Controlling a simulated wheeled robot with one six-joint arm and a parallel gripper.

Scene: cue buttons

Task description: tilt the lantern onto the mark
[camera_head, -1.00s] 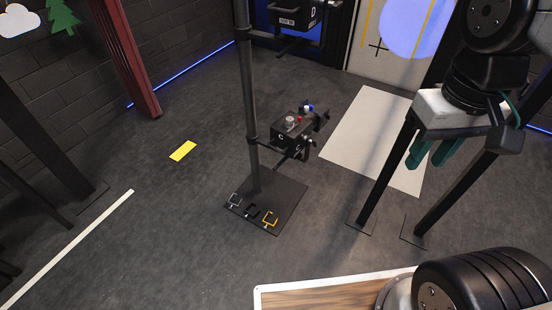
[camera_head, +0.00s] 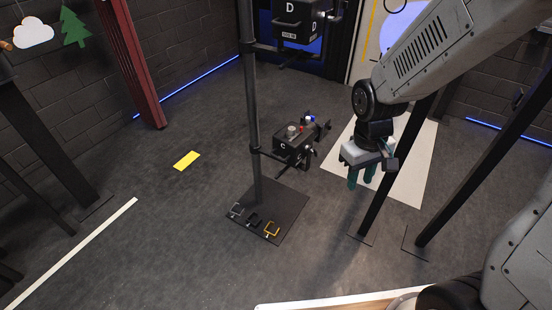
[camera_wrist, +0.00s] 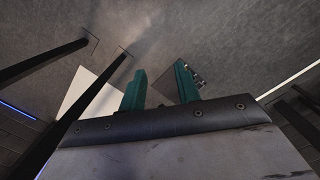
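Two black box-shaped units sit on a dark upright pole (camera_head: 254,120). I cannot tell which one is the lantern. The upper unit, marked D (camera_head: 292,22), is cut by the top edge; the lower, marked C (camera_head: 290,148), has small knobs and a handle. A pale panel at the back shows a blue light spot (camera_head: 398,35), a yellow line and part of a black ring, partly covered by my arm. My gripper (camera_head: 361,180) is right of unit C and apart from it. Its teal fingers are spread and empty, as the wrist view (camera_wrist: 160,88) also shows.
The pole's dark base plate (camera_head: 285,205) carries several small clamps. A yellow strip (camera_head: 187,160) lies on the floor at left. A pale floor panel (camera_head: 405,165) lies behind my gripper. Dark slanted posts (camera_head: 475,180) stand at right. The left floor is mostly open.

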